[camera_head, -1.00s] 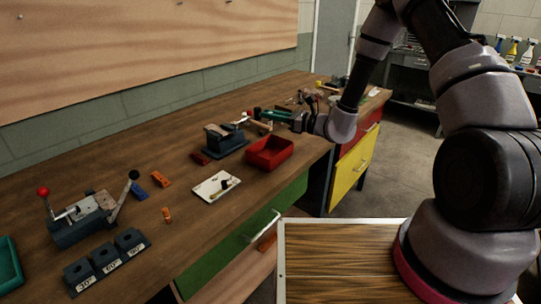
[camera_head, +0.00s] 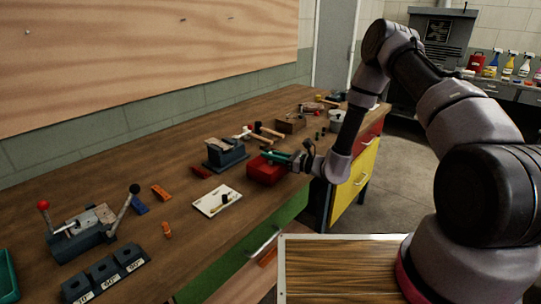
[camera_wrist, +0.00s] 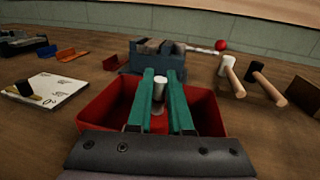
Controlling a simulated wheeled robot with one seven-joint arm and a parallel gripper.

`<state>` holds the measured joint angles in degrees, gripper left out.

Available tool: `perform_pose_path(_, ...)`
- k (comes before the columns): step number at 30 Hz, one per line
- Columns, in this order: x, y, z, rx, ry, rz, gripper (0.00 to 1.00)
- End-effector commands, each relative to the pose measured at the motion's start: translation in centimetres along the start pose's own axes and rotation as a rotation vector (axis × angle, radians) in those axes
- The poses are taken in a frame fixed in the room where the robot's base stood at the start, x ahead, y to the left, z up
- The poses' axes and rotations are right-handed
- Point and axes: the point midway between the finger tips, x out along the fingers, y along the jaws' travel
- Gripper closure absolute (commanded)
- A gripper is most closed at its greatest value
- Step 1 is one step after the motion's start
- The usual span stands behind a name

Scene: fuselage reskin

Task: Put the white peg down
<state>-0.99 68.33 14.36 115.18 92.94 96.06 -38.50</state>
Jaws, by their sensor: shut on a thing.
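The white peg (camera_wrist: 160,88) is a small pale cylinder, upright between the green fingers of my gripper (camera_wrist: 162,84) in the wrist view. My gripper is shut on it and is over the red bin (camera_wrist: 101,110). In the head view my gripper (camera_head: 276,157) reaches over the red bin (camera_head: 264,172) from the right. The peg cannot be made out in the head view. The lower end of the peg and much of the bin floor are hidden by the fingers, so I cannot tell whether the peg touches the bin.
A blue vise (camera_head: 226,152) stands just behind the bin. A white board with a black-headed tool (camera_head: 217,200) lies left of it. Hammers (camera_wrist: 231,75) lie behind to the right. The wooden bench (camera_head: 190,235) has bare room at its front left.

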Motion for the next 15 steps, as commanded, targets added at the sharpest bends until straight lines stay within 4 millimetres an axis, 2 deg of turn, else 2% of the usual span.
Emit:
perform_pose_path(14, 0.0, 0.0, -1.2, 0.001, 0.000, 0.000, 1.00)
perform_pose_path(15, 0.0, 0.0, -1.2, 0.001, 0.000, 0.000, 0.70)
